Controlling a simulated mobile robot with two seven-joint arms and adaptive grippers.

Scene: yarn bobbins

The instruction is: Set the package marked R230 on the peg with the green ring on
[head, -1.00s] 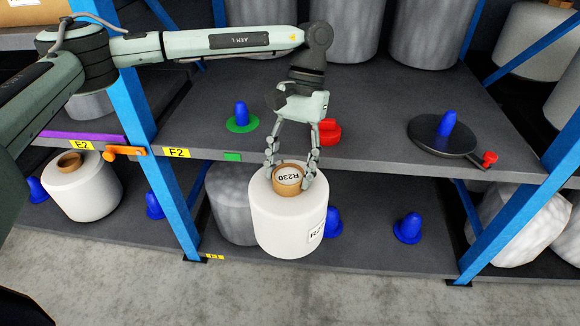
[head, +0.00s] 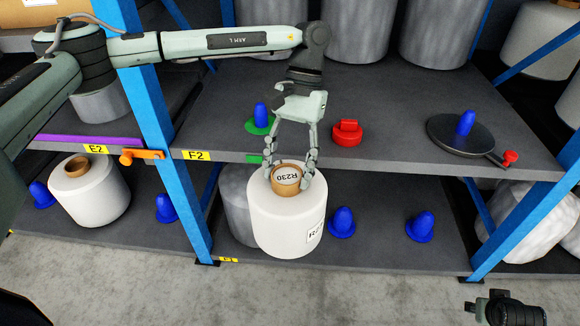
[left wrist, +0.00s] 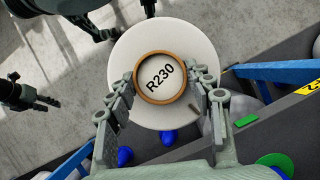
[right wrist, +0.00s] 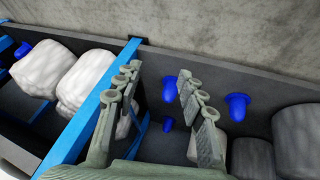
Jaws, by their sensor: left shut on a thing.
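The white package marked R230 (head: 286,222) hangs upright from my left gripper (head: 288,172), in front of the shelf edge. The gripper's fingers are shut on its brown core; the mark R230 (left wrist: 161,76) reads on top in the left wrist view. The peg with the green ring (head: 261,115) is blue and stands empty on the upper shelf, behind the left gripper. Part of its green ring (left wrist: 272,161) shows at lower right in the left wrist view. My right gripper (right wrist: 162,84) is open and empty in the right wrist view.
A red object (head: 347,133) stands right of the green-ringed peg. A black disc (head: 448,140) with a blue peg and red knob lies farther right. Blue shelf posts (head: 165,130) flank the bay. Large grey-white packages (head: 357,30) stand behind. The lower shelf holds blue pegs (head: 342,222).

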